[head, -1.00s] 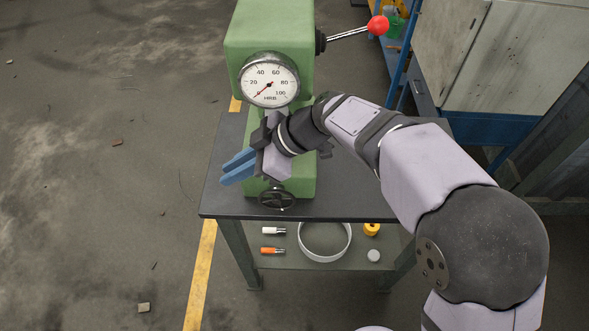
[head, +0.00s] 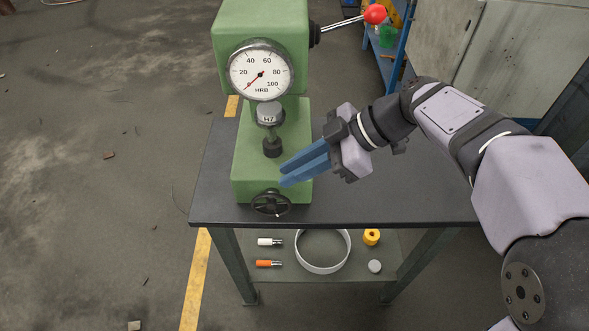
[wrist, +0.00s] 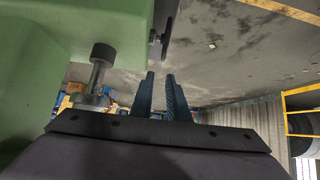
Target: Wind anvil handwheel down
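The black anvil handwheel (head: 270,203) is on the front of the green tester's base (head: 265,178), low down near the table's front edge. It shows nearly edge-on at the top of the wrist view (wrist: 164,30). My gripper (head: 283,176) has two blue fingers pointing left, with tips above and slightly right of the wheel. The fingers are apart with nothing between them, as the wrist view (wrist: 161,77) shows. The wheel lies beyond the fingertips, apart from them.
A lever with a red knob (head: 374,14) sticks out at the tester's upper right. The dark tabletop (head: 425,200) is bare to the right. A lower shelf holds a white ring (head: 322,268), an orange-handled item (head: 268,264) and other small parts.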

